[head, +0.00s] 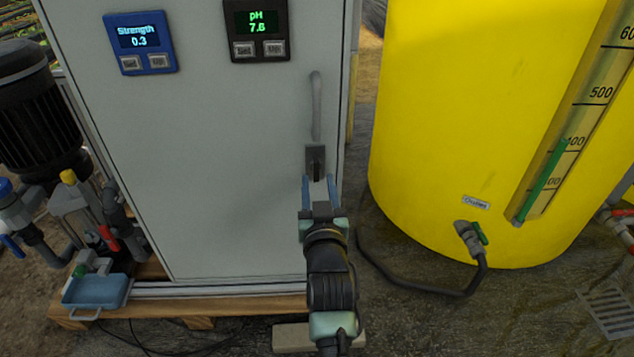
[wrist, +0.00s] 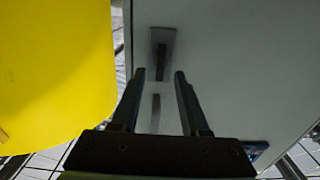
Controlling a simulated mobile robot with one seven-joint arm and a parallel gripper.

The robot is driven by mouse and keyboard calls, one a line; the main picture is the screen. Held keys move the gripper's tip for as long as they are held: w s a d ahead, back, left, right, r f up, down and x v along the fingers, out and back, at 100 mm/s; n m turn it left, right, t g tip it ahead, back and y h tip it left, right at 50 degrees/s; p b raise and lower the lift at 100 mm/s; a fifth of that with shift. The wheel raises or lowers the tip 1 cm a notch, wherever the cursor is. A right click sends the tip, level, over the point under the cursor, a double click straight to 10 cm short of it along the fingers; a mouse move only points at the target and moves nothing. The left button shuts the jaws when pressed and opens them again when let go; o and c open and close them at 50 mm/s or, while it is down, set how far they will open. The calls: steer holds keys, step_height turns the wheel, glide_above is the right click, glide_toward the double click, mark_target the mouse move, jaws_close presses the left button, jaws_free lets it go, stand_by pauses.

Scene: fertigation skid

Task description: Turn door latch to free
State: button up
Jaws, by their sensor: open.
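The door latch (head: 315,155) is a small grey plate with a dark lever on the pale grey cabinet door (head: 220,190), below the upright bar handle (head: 317,105). In the head view the lever looks upright, and its lower end is partly hidden by my gripper. My gripper (head: 318,183) is open, its two fingers just below and on either side of the latch. In the wrist view the latch (wrist: 162,45) shows beyond the open fingertips (wrist: 157,76), with nothing held between them. I cannot tell whether a finger touches the lever.
A large yellow tank (head: 450,130) stands close to the right of the cabinet, with a valve (head: 468,238) and dark hose (head: 420,285) low down. Two controllers, blue (head: 140,42) and black (head: 257,30), sit high on the door. A pump (head: 38,110) and blue tray (head: 97,292) are at left.

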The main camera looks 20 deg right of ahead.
mark_target(317, 171)
steer(key=shift+b+x, duration=0.55)
steer(key=shift+x, duration=1)
steer(key=shift+c, duration=0.3)
jaws_close()
